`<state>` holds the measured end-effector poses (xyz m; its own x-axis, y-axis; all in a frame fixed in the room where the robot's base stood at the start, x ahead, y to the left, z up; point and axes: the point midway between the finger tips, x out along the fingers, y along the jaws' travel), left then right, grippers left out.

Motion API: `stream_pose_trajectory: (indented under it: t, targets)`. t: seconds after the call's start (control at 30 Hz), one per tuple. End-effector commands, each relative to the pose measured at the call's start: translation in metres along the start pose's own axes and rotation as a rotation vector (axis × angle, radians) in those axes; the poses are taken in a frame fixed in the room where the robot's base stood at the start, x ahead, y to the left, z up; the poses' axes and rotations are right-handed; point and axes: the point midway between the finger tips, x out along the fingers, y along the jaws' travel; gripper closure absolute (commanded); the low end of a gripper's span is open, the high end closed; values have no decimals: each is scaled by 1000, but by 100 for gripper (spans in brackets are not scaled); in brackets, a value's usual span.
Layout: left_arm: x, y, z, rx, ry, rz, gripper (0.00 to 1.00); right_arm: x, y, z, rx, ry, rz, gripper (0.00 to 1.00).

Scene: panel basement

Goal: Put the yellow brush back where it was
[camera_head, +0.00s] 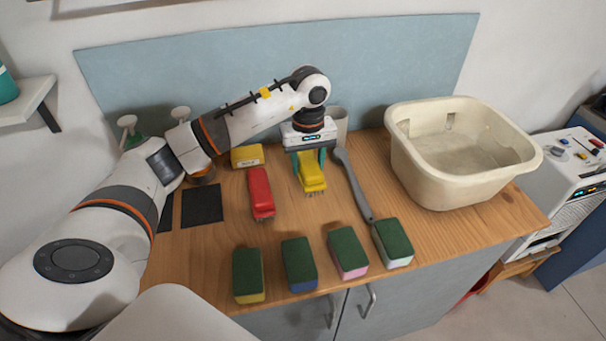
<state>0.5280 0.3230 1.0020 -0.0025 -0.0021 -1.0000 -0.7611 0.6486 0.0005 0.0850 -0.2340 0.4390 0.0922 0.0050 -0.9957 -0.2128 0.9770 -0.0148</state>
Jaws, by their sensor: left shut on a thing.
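The yellow brush (312,178) is in the middle of the wooden counter area, with its bristles pointing down. My left gripper (311,156) reaches in from the left and is shut on the brush's far end. I cannot tell whether the bristles touch the counter. A red brush (261,191) lies to the left of the yellow one, apart from it. My right gripper is not in view.
Several green-topped sponges (297,264) line the counter's (213,251) front edge. A grey long-handled tool (354,185) lies just right of the yellow brush. A cream basin (463,189) stands at the right. Dark square pads (202,204) and a yellow block (247,156) are at the left.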

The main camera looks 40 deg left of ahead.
Motion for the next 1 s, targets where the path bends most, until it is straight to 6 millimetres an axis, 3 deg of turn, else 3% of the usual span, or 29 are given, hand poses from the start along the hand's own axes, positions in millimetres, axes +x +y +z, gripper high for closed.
stream_pose_trajectory:
  t: [0.43, 0.8, 0.83, 0.93, 1.0]
  targets:
    - [48, 0, -1, 0, 1, 0, 74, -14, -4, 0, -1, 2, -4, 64]
    - [55, 0, 0, 1, -2, -2, 74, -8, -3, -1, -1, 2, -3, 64]
    - [55, 0, 0, 1, -2, -1, 52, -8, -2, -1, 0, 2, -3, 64]
    - [54, 0, 0, 1, -2, -1, 35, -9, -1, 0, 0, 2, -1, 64]
    - [54, 0, 0, 1, -1, -1, 31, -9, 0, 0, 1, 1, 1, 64]
